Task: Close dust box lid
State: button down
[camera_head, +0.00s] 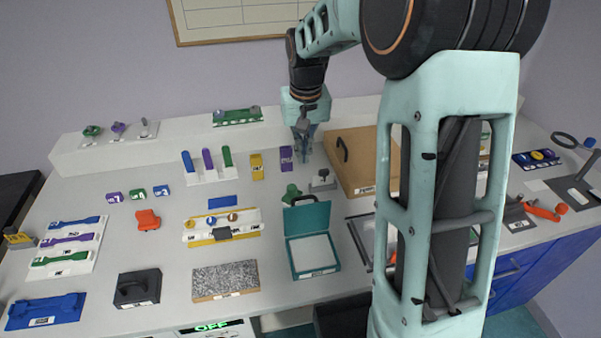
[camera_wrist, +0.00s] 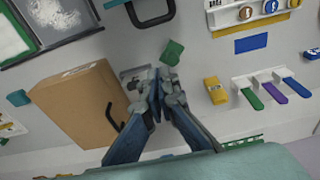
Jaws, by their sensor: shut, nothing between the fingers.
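A teal box (camera_head: 313,271) stands at the front middle of the table, with a white panel inside it. Its lid (camera_head: 306,218) is raised at the back edge, with a dark handle on top; I take this to be the dust box, as its label is too small to read. In the wrist view, the lid's dark handle (camera_wrist: 151,20) shows at the top edge. My gripper (camera_head: 304,158) is shut and empty at the back of the table, well behind the lid and apart from it. It also shows in the wrist view (camera_wrist: 168,80).
A brown box (camera_head: 370,155) with a black handle stands right of my gripper. A green piece (camera_head: 291,194) and a grey fixture (camera_head: 322,181) lie between my gripper and the lid. A speckled block (camera_head: 226,281) lies left of the teal box. My arm hides part of the right side.

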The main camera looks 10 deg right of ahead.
aim_at(305, 212)
notch_tip(305, 212, down, 9)
jog(key=s+p, duration=0.2)
jog(key=shift+s, duration=0.3)
